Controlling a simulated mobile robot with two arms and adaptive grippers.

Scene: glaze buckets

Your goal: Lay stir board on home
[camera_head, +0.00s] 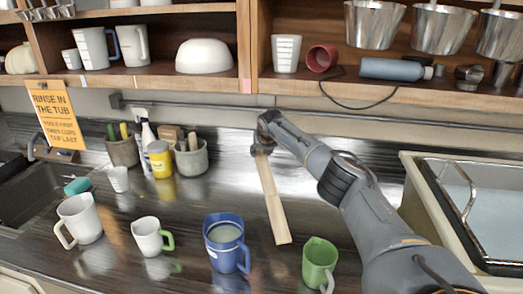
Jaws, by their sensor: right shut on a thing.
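A pale wooden stir board (272,200) hangs or leans with its long side running down from my right gripper (261,150) in the middle of the counter. My right gripper is shut on its upper end. The lower end is close to the counter top; I cannot tell whether it touches. My left gripper is not in view. No spot marked as a home for the board can be made out.
A blue mug (226,243), a green mug (319,263) and white mugs (79,220) (149,236) stand along the front. Crocks (191,158) and a yellow tub (160,159) stand behind. A sink (28,190) is left, a basin (480,215) right.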

